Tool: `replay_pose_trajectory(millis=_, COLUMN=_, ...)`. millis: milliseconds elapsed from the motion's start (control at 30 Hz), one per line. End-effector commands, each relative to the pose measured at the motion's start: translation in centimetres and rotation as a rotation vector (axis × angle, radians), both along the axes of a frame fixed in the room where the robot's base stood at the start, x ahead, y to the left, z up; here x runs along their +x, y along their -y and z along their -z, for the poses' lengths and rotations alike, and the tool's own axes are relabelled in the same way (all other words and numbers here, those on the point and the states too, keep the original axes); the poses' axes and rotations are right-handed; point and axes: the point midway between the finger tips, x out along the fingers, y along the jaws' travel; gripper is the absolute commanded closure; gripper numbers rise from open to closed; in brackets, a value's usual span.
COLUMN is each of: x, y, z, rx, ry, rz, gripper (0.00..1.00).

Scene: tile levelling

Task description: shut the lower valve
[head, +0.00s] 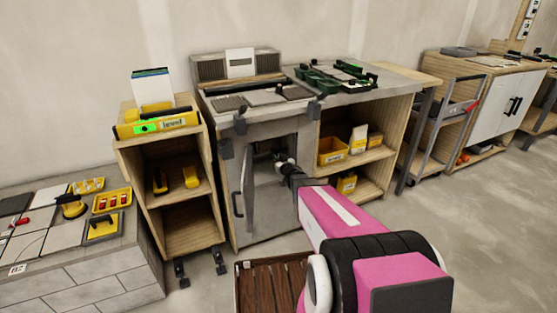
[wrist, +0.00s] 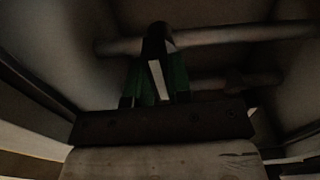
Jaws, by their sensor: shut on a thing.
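My gripper (head: 283,160) reaches through the open front of the grey cabinet (head: 222,118) under the worktop. In the wrist view its green fingers (wrist: 155,84) are closed around a narrow pale lever (wrist: 158,78). The lever meets a dark fitting (wrist: 157,38) on a thick pipe (wrist: 240,35). A second pipe (wrist: 225,82) runs behind the fingers. The view is dark, and I cannot tell which pipe is the lower one or how far the valve is turned. In the head view my gripper hides the valve.
The cabinet door (head: 247,188) stands open left of my arm. Shelves with yellow bins (head: 333,151) are right of the cabinet, and a wooden shelf unit (head: 190,222) is left. A slatted wooden crate or pallet (head: 268,283) lies on the floor in front. Open floor lies right.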

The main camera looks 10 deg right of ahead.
Motion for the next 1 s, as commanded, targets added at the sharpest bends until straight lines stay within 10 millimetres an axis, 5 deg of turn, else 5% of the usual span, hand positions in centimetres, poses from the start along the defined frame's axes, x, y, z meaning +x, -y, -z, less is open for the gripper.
replay_pose_trajectory(millis=233, x=0.0, y=0.0, z=0.0, rx=-0.001, ry=0.000, rz=0.000, gripper=1.00)
replay_pose_trajectory(millis=267, x=0.0, y=0.0, z=0.0, rx=-0.001, ry=0.000, rz=0.000, gripper=0.74)
replay_pose_trajectory(millis=333, x=0.0, y=0.0, z=0.0, rx=-0.002, ry=0.001, rz=0.000, gripper=0.55)
replay_pose_trajectory(millis=733, x=-0.4, y=0.1, z=0.0, rx=-0.002, ry=0.001, rz=0.000, gripper=0.55)
replay_pose_trajectory(millis=1000, x=-3.8, y=0.9, z=-0.1, rx=-0.001, ry=-0.002, rz=0.001, gripper=0.55)
